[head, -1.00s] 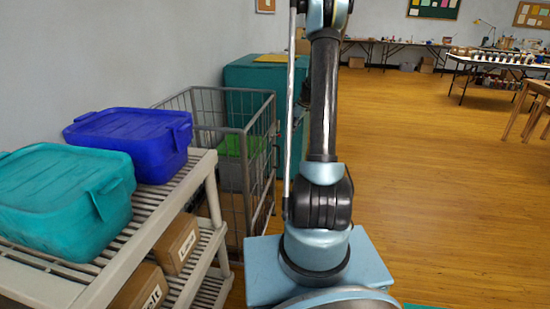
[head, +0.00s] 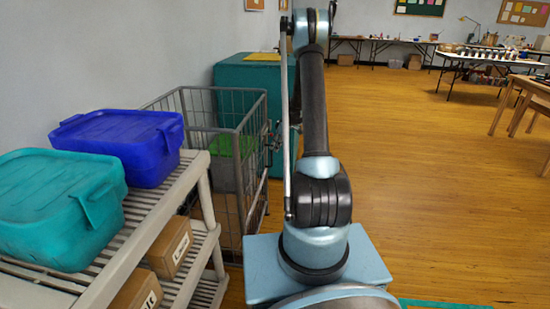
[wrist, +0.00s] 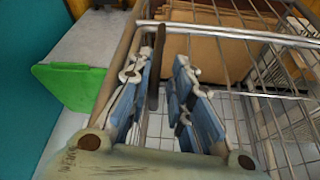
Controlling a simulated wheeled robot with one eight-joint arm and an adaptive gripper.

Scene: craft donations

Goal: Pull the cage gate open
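The grey wire cage (head: 183,118) stands left of my arm in the head view. Its mesh gate side, facing right, looks closed, with its edge close to my arm. In the wrist view, wire mesh (wrist: 255,95) fills the right part. My gripper (wrist: 164,62) has its two blue-padded fingers spread apart. A dark narrow bar (wrist: 155,68), perhaps the gate's handle, stands between them, nearer the left finger. I cannot tell whether it touches. In the head view my arm hides most of the gripper.
A shelf rack (head: 140,225) with a blue bin (head: 125,140) and a teal bin (head: 55,205) stands at left. A teal cabinet (head: 232,72) is behind the cage. A green object (head: 235,146) shows through the cage. Wooden floor (head: 420,180) to the right is clear.

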